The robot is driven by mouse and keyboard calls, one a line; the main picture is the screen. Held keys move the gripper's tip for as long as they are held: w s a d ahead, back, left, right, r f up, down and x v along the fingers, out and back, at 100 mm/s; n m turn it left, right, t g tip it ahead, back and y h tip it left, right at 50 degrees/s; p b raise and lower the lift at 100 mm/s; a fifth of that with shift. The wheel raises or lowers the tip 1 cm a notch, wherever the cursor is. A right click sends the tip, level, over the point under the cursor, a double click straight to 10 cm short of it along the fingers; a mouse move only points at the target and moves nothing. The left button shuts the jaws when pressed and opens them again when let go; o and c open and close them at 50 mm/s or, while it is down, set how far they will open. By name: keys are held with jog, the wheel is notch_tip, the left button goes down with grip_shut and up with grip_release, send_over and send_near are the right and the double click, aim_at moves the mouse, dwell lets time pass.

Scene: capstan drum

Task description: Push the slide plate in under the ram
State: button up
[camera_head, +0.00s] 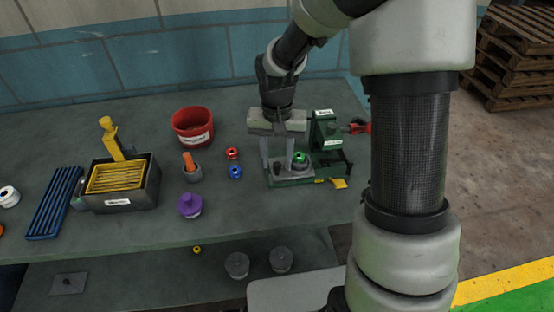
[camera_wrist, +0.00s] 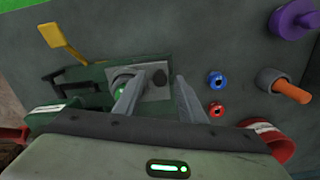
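The green press (camera_head: 325,135) stands on the bench, with a red-ended lever (camera_head: 358,126) at its right. The slide plate (camera_wrist: 153,92) is a grey metal plate on the press's green base, left of the upright in the head view (camera_head: 302,171). The ram itself cannot be made out.
A yellow tab (camera_head: 338,183) sticks out at the base's front right. Left of the press are a blue ring (camera_head: 235,172), a red ring (camera_head: 232,153), a cup with an orange handle (camera_head: 190,170), a purple piece (camera_head: 189,205) and a red bin (camera_head: 193,127).

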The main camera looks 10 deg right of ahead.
aim_at(292, 170)
jog(key=shift+f, duration=0.2)
jog(key=shift+c, duration=0.2)
grip_shut()
jog(key=shift+d, duration=2.15)
jog(key=shift+o, duration=0.2)
grip_release()
jog(key=shift+r, duration=0.1)
notch_tip(292, 170, up, 17)
jog(key=p, duration=0.2)
jog(key=shift+r, duration=0.2)
